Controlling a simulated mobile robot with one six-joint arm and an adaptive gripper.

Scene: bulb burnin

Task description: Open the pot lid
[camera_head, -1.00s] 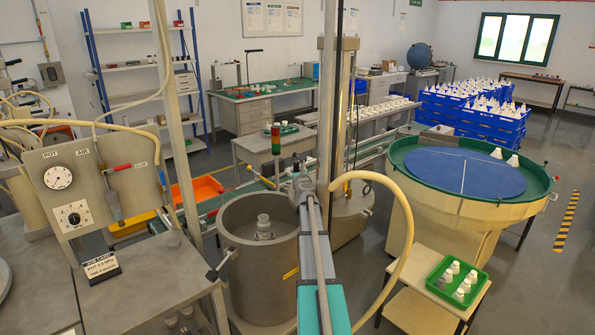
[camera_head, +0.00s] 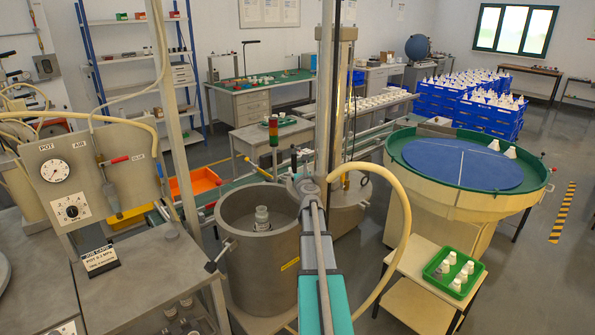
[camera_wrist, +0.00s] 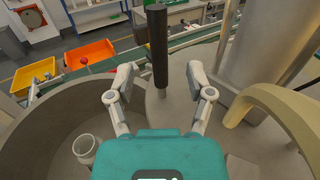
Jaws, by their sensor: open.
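The pot (camera_head: 228,258) is a large grey metal cylinder in front of me in the head view. Its mouth is uncovered, and a small pale fitting (camera_head: 262,217) stands inside. In the wrist view the pot's interior (camera_wrist: 40,155) is at the lower left with the fitting (camera_wrist: 85,149). A dark upright handle (camera_wrist: 158,45) stands ahead of my gripper (camera_wrist: 160,80). My gripper's fingers are apart on either side of the handle's line, and no contact is visible. A flat grey surface (camera_wrist: 180,125), perhaps the lid, lies beside the pot's mouth under the handle.
A yellow hose (camera_head: 402,205) arches right of my arm. A grey column (camera_head: 328,100) stands behind the pot. The gauge panel (camera_head: 88,165) is at left. A round blue table (camera_head: 465,165) and a green tray (camera_head: 437,272) are at right.

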